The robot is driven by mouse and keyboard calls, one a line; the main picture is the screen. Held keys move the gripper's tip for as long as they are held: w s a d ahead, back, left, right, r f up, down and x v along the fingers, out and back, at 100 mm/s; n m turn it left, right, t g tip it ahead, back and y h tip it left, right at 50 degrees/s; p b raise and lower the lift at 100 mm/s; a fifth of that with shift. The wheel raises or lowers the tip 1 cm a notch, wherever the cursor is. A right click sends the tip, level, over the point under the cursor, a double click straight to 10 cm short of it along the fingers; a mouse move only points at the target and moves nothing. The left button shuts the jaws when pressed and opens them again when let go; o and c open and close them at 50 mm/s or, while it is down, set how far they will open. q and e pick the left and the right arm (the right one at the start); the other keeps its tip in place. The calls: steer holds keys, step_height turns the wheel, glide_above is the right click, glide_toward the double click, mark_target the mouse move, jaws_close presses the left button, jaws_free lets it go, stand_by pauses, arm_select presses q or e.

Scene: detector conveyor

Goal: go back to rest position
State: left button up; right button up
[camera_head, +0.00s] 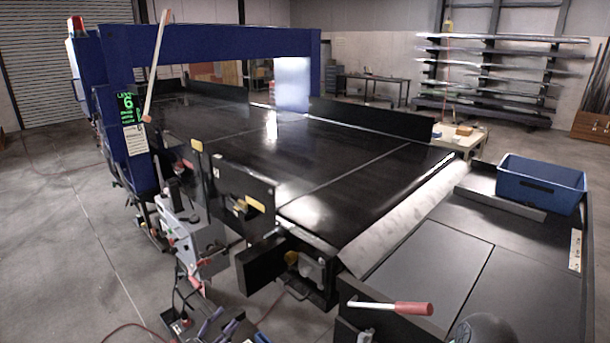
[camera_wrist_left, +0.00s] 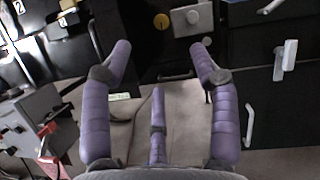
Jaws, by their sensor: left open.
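My left gripper (camera_head: 228,326) shows at the bottom edge of the head view, left of centre, low beside the front end of the conveyor. In the left wrist view its purple padded fingers (camera_wrist_left: 160,52) are spread wide with nothing between them. Behind them I see the concrete floor and the dark conveyor front. The black conveyor belt (camera_head: 300,143) runs back under the blue detector arch (camera_head: 215,42). My right gripper does not show in either view.
A white roller (camera_head: 405,215) borders the dark side table (camera_head: 424,255), which bears a blue bin (camera_head: 541,185). A red-handled lever (camera_head: 392,307) sticks out at the front. A grey control box (camera_head: 190,235) stands close to my left gripper. Open floor (camera_head: 62,250) lies at left.

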arm_select(q)
steer(key=s+d+f+m+g+b, duration=0.2)
steer(key=s+d+f+m+g, duration=0.7)
steer(key=s+d+f+g, duration=0.65)
steer(key=s+a+f+m+g+y+b, duration=0.1)
steer(key=s+f+m+y+b, duration=0.3)
steer(key=s+f+m+y, duration=0.6)
steer(key=s+a+f+m, duration=0.1)
steer(key=s+f+m, duration=0.5)
steer(key=m, duration=0.3)
steer(key=shift+s+a+m, duration=0.25)
steer(key=shift+a+m, duration=0.05)
steer(key=shift+m, duration=0.1)
steer(key=shift+f, duration=0.1)
